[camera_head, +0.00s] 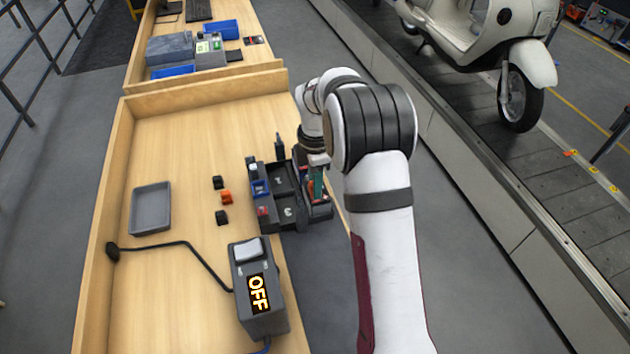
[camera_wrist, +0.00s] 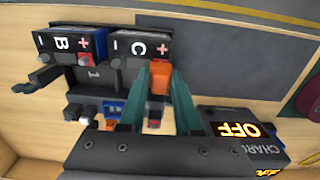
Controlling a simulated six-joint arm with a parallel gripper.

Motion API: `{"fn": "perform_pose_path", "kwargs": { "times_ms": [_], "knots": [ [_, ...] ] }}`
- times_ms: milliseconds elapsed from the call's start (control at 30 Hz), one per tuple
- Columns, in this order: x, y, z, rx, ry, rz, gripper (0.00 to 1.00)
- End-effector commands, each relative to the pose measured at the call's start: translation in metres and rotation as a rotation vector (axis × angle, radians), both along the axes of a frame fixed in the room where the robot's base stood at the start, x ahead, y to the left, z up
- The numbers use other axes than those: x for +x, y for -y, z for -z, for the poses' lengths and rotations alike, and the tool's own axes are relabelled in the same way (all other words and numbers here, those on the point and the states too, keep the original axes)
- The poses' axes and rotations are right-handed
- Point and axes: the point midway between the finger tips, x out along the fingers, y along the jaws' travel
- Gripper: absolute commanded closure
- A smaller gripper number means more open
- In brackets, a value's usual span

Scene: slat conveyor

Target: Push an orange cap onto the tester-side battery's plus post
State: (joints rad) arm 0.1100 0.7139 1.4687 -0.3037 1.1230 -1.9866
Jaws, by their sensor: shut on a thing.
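My gripper (camera_wrist: 160,85) has teal fingers shut on an orange cap (camera_wrist: 160,79) in the wrist view. The cap is just in front of battery C (camera_wrist: 138,46), by its plus mark; the plus post is hidden, so I cannot tell whether they touch. Battery B (camera_wrist: 70,44) stands left of C, with a reddish post at its plus end. Which battery is tester-side I cannot tell. In the head view my gripper (camera_head: 318,183) is at the right side of the dark holder (camera_head: 287,212). A loose orange cap (camera_head: 226,197) lies on the bench.
Black caps (camera_head: 218,182) lie left of the holder. A charger box (camera_head: 262,290) reading OFF stands in front, its cable running left. An empty grey tray (camera_head: 151,208) is at the left. Bare bench lies between tray and caps. A conveyor with a scooter is at the right.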

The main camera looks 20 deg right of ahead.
Motion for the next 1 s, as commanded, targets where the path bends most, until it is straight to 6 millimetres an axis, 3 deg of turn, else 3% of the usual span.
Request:
{"fn": "perform_pose_path", "kwargs": {
  "times_ms": [1000],
  "knots": [
    [0.000,0.000,0.020,0.000,0.000,0.000,1.00]
  ]
}}
